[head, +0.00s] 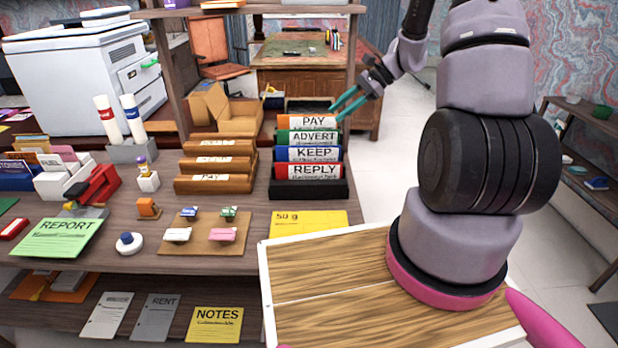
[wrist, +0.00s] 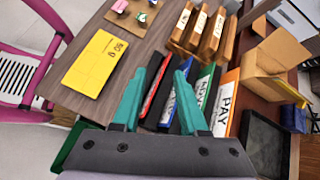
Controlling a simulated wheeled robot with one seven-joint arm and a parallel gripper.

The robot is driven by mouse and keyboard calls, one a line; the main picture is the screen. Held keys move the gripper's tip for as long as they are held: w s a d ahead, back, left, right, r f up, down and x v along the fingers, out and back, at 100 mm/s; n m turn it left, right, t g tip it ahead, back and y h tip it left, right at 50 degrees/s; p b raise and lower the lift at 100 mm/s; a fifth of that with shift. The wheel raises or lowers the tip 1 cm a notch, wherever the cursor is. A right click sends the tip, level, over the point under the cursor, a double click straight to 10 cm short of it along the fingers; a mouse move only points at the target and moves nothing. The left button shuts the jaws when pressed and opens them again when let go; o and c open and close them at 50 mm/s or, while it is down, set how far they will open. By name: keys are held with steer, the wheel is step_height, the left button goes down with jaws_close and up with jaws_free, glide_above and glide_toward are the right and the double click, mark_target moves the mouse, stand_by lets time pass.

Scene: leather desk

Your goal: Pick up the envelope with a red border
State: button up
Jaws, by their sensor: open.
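I cannot make out an envelope with a red border in either view. A sorter has stacked slots with coloured labels: orange PAY (head: 306,121), green ADVERT (head: 307,138), blue KEEP (head: 307,154) and red REPLY (head: 307,171). Any envelopes inside its slots cannot be told apart. My gripper (head: 337,115) is open and empty, by the right side of the sorter near the PAY label. In the wrist view my gripper (wrist: 160,72) points across the sorter, with its teal fingers spread in front of the labelled slots (wrist: 227,100).
A yellow 50 g sheet (head: 308,222) lies in front of the sorter. Brown wooden holders (head: 216,165) stand left of it, with an open cardboard box (head: 222,108) behind. A white rack with papers (head: 62,175) is at the left. Floor right of the desk is clear.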

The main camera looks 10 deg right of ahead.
steer(key=w+f+m, duration=0.1)
steer(key=f, duration=0.4)
steer(key=w+f+m+t+y, duration=0.1)
steer(key=f+m, duration=0.1)
steer(key=f, duration=0.4)
steer(key=w+a+f+m+y, duration=0.1)
steer(key=f+m, duration=0.1)
steer(key=f, duration=0.3)
steer(key=shift+w+f+t, duration=0.1)
steer(key=shift+f+t, duration=0.1)
steer(key=shift+t, duration=0.1)
glide_above(309, 176)
steer(key=d, duration=0.1)
step_height(309, 176, down, 3)
steer(key=shift+d+r, duration=0.15)
steer(key=shift+r, duration=0.05)
jaws_close()
